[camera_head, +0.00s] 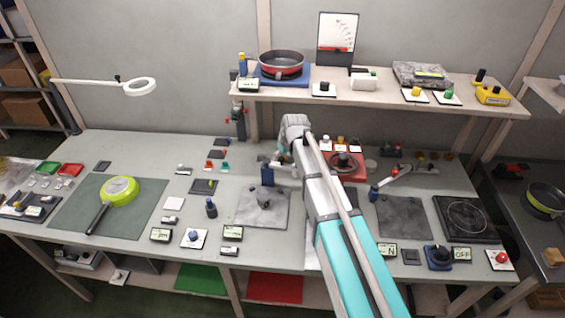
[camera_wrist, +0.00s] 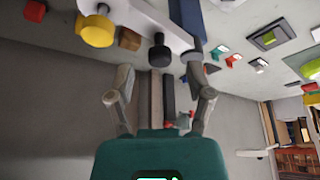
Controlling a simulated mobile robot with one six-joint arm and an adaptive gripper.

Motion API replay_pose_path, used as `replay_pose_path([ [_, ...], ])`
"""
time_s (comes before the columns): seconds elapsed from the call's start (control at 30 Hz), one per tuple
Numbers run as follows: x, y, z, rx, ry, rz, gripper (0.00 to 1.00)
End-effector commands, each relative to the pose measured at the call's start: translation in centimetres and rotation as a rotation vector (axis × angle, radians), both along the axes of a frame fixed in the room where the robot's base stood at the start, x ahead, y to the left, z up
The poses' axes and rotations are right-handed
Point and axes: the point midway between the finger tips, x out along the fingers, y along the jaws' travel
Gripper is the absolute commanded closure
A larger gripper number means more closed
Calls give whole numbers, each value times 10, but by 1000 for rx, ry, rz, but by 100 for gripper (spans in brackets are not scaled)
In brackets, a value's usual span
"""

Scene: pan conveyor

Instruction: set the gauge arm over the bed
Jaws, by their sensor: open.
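My gripper (camera_wrist: 160,85) is open, with its two fingers spread and nothing held between them. In the head view its end (camera_head: 284,152) is over the middle of the bench, partly hidden by my own arm. In the wrist view a white bar (camera_wrist: 150,18) with a black knob (camera_wrist: 160,54) lies beyond the fingers, apart from them. In the head view a blue post (camera_head: 267,175) stands at the back of a grey square bed (camera_head: 250,216). Another pale bar (camera_head: 396,178) with a red end slants up near a second grey bed (camera_head: 403,220). I cannot tell which is the gauge arm.
A shelf (camera_head: 380,97) with a red pan (camera_head: 281,65) stands behind the bench. A green pan (camera_head: 119,190) lies on the left mat (camera_head: 82,222). A dark hotplate (camera_head: 466,218) is at the right. Small blocks and displays crowd the front edge.

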Motion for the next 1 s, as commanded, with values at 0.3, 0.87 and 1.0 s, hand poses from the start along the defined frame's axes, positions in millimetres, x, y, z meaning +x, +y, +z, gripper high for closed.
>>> replay_pose_path([
  [0.3, 6, 4, -17, 0, 0, 1, 33],
  [0.87, 6, 5, -17, 0, 0, 1, 61],
  [1.0, 6, 5, -17, 0, 0, 1, 87],
])
